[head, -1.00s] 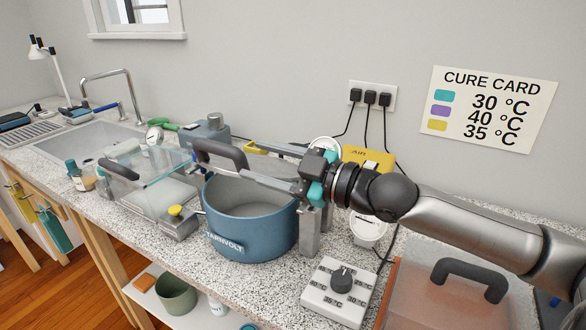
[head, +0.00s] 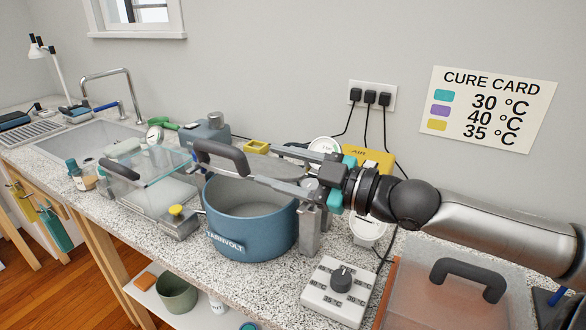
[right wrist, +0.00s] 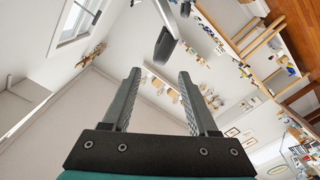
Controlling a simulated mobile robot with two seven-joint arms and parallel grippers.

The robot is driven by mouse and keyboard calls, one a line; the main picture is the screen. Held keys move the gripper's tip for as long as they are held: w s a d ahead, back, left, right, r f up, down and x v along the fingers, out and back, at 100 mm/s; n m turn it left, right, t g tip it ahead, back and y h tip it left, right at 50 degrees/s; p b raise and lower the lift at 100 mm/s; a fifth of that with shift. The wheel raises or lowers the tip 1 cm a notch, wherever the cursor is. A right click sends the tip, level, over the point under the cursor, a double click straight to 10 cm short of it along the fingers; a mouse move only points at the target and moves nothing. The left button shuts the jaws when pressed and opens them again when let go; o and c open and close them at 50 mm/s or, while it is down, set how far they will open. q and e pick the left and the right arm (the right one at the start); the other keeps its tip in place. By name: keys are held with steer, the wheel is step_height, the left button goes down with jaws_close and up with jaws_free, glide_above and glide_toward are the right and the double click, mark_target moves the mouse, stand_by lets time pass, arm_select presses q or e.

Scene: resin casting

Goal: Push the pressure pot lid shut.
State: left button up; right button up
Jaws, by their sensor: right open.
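The blue pressure pot (head: 252,226) stands on the speckled counter, and I can see into its open mouth. Its lid (head: 256,166) is raised and tilted over the back of the rim, seen nearly edge-on. A dark curved handle (head: 222,154) is on the lid's left part. My right gripper (head: 282,167) is open and empty, to the right of the handle by the lid; whether it touches the lid is unclear. In the right wrist view the open fingers (right wrist: 160,100) have nothing between them. My left gripper is out of view.
A clear-lidded box (head: 150,180) stands left of the pot. A dial box (head: 338,290) sits front right, beside a case with a dark handle (head: 468,275). A grey post (head: 310,235) stands at the pot's right side. A yellow box (head: 368,158) is behind my arm.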

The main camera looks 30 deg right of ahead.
steer(key=shift+s+d, duration=0.15)
steer(key=shift+s, duration=0.05)
steer(key=shift+s+d+p, duration=0.2)
steer(key=shift+s+p, duration=0.1)
steer(key=shift+p, duration=0.05)
steer(key=shift+s+d+p, duration=0.3)
steer(key=shift+s+p, duration=0.05)
steer(key=shift+s, duration=0.25)
stand_by(0.4)
